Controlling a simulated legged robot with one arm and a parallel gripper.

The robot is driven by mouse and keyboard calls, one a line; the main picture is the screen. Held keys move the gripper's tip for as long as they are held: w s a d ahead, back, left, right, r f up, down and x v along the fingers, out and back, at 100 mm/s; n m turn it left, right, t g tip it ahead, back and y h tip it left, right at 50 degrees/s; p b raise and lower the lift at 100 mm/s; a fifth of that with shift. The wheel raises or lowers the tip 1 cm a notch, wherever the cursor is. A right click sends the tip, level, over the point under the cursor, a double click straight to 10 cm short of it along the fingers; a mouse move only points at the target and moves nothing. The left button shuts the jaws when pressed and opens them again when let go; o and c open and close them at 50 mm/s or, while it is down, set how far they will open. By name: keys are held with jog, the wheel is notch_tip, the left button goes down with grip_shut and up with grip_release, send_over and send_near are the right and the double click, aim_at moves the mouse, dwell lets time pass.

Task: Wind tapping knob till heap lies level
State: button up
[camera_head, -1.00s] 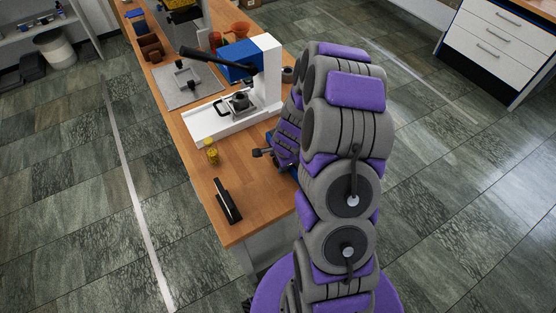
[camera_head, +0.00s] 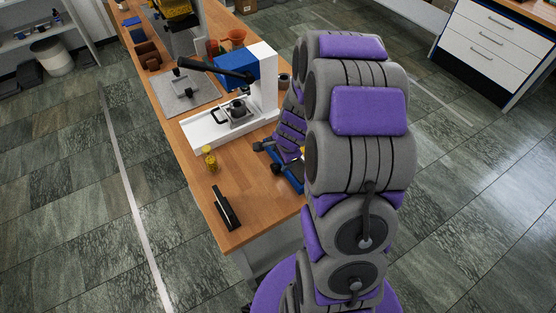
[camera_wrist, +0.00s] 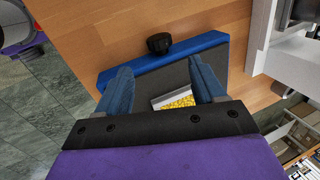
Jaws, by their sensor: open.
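A black round knob (camera_wrist: 159,43) sits at the far edge of a blue-rimmed dark device (camera_wrist: 190,45) in the wrist view. A small light tray with a heap of yellow grains (camera_wrist: 175,101) lies on the device; whether the heap is level cannot be told. My gripper (camera_wrist: 160,66) is open and empty over the device, its blue fingers on either side of the tray in the picture, the knob beyond their tips. In the head view, the device's blue edge (camera_head: 291,175) shows beside my arm. My arm hides much of the device there.
A white press (camera_head: 262,92) with a black lever stands behind the device on the wooden bench (camera_head: 240,178). A small yellow-filled jar (camera_head: 209,158) and a black object (camera_head: 224,208) lie to the left. Bare bench lies between them and the device.

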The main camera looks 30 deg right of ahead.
jog(key=p+v, duration=0.1)
jog(key=v, duration=0.6)
jog(key=shift+r, duration=0.2)
jog(key=shift+s, duration=0.1)
